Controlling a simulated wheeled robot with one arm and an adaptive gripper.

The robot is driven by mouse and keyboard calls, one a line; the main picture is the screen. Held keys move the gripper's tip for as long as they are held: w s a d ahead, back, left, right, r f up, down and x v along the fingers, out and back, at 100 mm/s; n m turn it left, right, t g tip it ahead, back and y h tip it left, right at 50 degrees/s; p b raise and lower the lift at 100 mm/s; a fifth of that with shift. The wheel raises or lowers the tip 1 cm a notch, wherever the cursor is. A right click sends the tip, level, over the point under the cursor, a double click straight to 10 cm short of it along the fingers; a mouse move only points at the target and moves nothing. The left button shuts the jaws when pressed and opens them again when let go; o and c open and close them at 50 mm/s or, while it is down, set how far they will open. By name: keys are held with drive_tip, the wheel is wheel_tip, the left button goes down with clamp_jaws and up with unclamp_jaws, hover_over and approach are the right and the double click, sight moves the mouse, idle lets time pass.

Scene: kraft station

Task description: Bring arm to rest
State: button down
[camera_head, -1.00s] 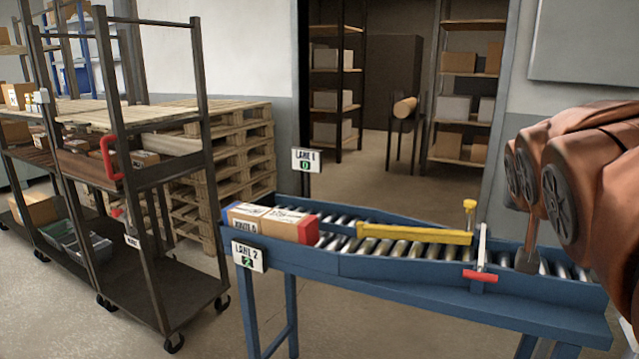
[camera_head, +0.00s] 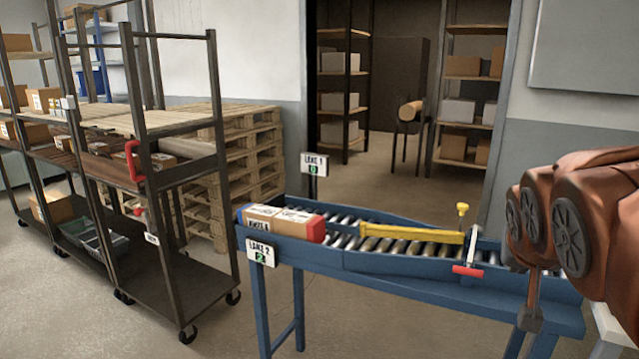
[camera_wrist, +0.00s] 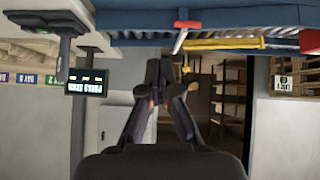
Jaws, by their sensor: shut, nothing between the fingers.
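My arm shows at the right edge of the head view as orange-brown links with dark round joint covers, in front of the conveyor's right end. In the wrist view my gripper (camera_wrist: 159,72) has its two dark fingers converging, tips together, with nothing between them. That view is turned on its side or upside down. The blue roller conveyor (camera_head: 400,262) lies beyond and left of my arm. It also shows along the top of the wrist view (camera_wrist: 150,20).
A cardboard box (camera_head: 280,222) with blue and red ends sits on the conveyor's left end. A yellow bar (camera_head: 410,233) and a red-handled stop (camera_head: 468,270) stand on the conveyor. A dark wheeled rack (camera_head: 190,290) and stacked pallets (camera_head: 255,150) are at left. Open floor lies between.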

drive_tip(key=s+a+f+n+g+y+p, duration=0.2)
drive_tip(key=s+a+g+p, duration=0.3)
drive_tip(key=s, duration=0.7)
drive_tip(key=s+a+f+n+g+y+p, duration=0.2)
drive_tip(key=s+a+f+g+p, duration=0.1)
drive_tip(key=s+a+p, duration=0.4)
drive_tip(key=s+g+p, duration=0.1)
drive_tip(key=s+p, duration=0.2)
drive_tip(key=s, duration=0.1)
drive_tip(key=shift+s+a+f+n+g+y, duration=0.3)
drive_tip(key=shift+s+f+g, duration=0.05)
drive_tip(key=shift+f+g, duration=0.05)
